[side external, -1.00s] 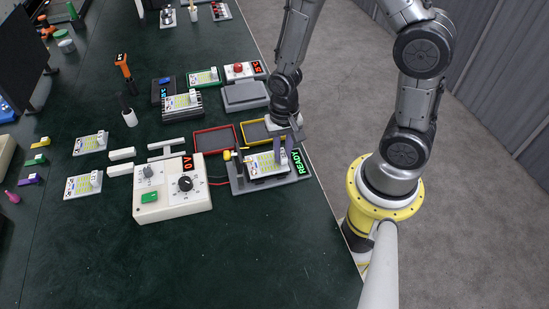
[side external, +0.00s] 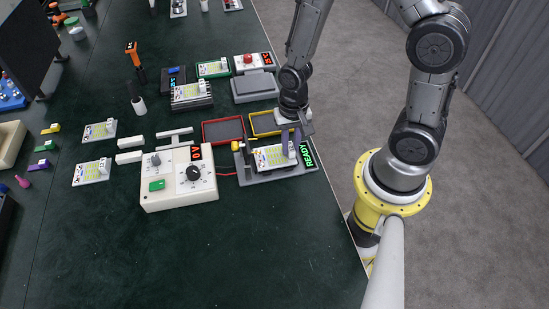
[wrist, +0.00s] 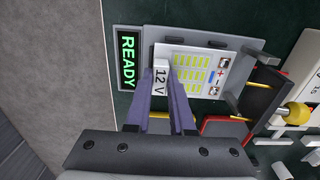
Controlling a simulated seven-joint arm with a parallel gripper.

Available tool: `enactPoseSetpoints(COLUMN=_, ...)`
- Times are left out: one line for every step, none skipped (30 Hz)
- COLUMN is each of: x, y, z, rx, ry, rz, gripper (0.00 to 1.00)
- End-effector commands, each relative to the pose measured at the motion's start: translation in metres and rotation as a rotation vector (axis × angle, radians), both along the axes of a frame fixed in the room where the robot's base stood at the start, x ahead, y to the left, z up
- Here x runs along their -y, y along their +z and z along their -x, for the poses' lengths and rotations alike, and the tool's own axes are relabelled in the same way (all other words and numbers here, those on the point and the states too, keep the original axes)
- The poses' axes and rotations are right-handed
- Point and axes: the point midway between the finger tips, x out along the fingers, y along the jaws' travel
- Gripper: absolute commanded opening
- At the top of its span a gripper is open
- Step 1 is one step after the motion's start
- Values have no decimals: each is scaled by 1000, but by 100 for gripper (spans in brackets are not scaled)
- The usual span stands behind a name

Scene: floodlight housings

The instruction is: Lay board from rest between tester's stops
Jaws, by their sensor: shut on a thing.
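The board (side external: 271,157) is white with yellow-green cells and a white block marked "12 V", seen in the wrist view (wrist: 190,72). My gripper (side external: 291,146) is shut on that block, its purple fingers on either side of it (wrist: 163,88). The board is over the grey bed of the tester (side external: 250,180), level and close to it. Dark stops show beside the board in the wrist view. I cannot tell whether the board touches the bed. The tester's display (side external: 310,154) reads READY in green. My fingers hide part of the board's near edge.
A white meter box (side external: 178,185) with a dial stands left of the tester, joined by a red wire. Red (side external: 223,131) and yellow (side external: 264,123) trays lie just behind. Two other boards (side external: 92,172) (side external: 99,131) lie at left. The front table is clear.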

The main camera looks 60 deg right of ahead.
Motion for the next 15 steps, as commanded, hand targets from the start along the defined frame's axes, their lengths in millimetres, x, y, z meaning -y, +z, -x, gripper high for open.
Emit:
enactPoseSetpoints(x=0, y=-1, z=0, rx=0, ry=0, rz=0, gripper=0)
enactPoseSetpoints(x=0, y=-1, z=0, rx=0, ry=0, rz=0, gripper=0)
enactPoseSetpoints(x=0, y=-1, z=0, rx=0, ry=0, rz=0, gripper=0)
enactPoseSetpoints(x=0, y=-2, z=0, rx=0, ry=0, rz=0, gripper=0)
enactPoseSetpoints(x=0, y=-2, z=0, rx=0, ry=0, rz=0, gripper=0)
enactPoseSetpoints(x=0, y=-2, z=0, rx=1, ry=0, rz=0, gripper=0)
enactPoseSetpoints(x=0, y=-3, z=0, rx=1, ry=0, rz=0, gripper=0)
enactPoseSetpoints(x=0, y=-3, z=0, rx=1, ry=0, rz=0, gripper=0)
enactPoseSetpoints(x=0, y=-3, z=-1, rx=1, ry=0, rz=0, gripper=0)
enactPoseSetpoints(x=0, y=-4, z=-1, rx=1, ry=0, rz=0, gripper=0)
enactPoseSetpoints(x=0, y=-4, z=-1, rx=1, ry=0, rz=0, gripper=0)
enactPoseSetpoints(x=0, y=-5, z=-1, rx=1, ry=0, rz=0, gripper=0)
enactPoseSetpoints(x=0, y=-5, z=-1, rx=1, ry=0, rz=0, gripper=0)
enactPoseSetpoints(x=0, y=-5, z=-1, rx=1, ry=0, rz=0, gripper=0)
enactPoseSetpoints(x=0, y=-6, z=-1, rx=1, ry=0, rz=0, gripper=0)
